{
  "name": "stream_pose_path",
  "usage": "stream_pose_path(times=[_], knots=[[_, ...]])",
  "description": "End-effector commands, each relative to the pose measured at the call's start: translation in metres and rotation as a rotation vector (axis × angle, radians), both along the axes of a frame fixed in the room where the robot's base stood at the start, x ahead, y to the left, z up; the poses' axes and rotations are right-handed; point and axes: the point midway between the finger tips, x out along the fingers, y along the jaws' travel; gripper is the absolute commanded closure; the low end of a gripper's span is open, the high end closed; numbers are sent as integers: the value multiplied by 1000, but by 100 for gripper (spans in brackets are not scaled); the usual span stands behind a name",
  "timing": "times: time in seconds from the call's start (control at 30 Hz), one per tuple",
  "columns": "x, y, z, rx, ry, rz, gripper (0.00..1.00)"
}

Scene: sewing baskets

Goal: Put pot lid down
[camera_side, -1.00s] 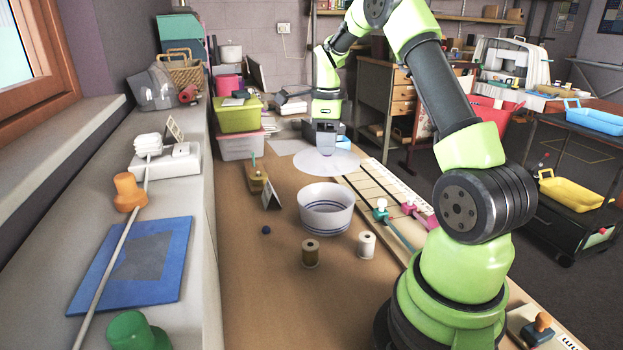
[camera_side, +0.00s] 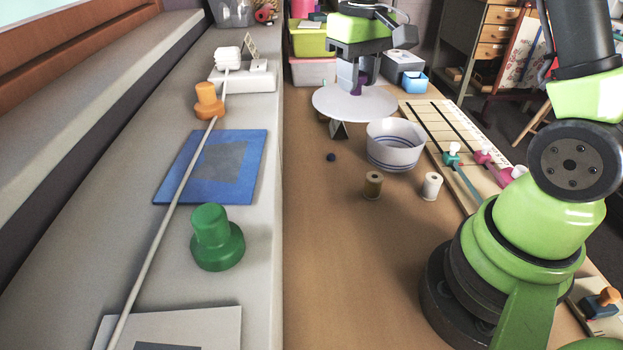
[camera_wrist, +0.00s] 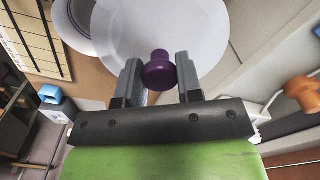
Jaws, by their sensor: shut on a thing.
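The pot lid is a pale, wide disc (camera_side: 352,106) with a purple knob, held roughly level behind and left of the white pot with blue stripes (camera_side: 394,150). My gripper (camera_side: 358,84) is above the lid, shut on its knob. In the wrist view the purple knob (camera_wrist: 158,72) sits between the two fingers of my gripper (camera_wrist: 157,75), with the lid (camera_wrist: 150,25) spread out beyond it. The lid hides part of a small standing card (camera_side: 338,130). The pot's edge (camera_wrist: 70,28) shows at the upper left of the wrist view, partly covered by the lid.
A brown spool (camera_side: 373,186) and a white spool (camera_side: 431,187) stand in front of the pot. A dark blue ball (camera_side: 331,157) lies left of it. A slotted board (camera_side: 450,150) lies at right. Stacked bins (camera_side: 313,72) stand behind. The front table is clear.

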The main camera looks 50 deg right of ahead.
Motion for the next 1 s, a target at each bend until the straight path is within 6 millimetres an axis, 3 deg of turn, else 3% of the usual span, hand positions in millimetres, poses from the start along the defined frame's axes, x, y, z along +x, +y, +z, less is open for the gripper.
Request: stream_pose_path(times=[0.2,0.53,1.0], knots=[[-3,17,-1,1,2,230,89],[-28,79,-32,0,3,255,89],[-31,83,-35,1,0,246,89]])
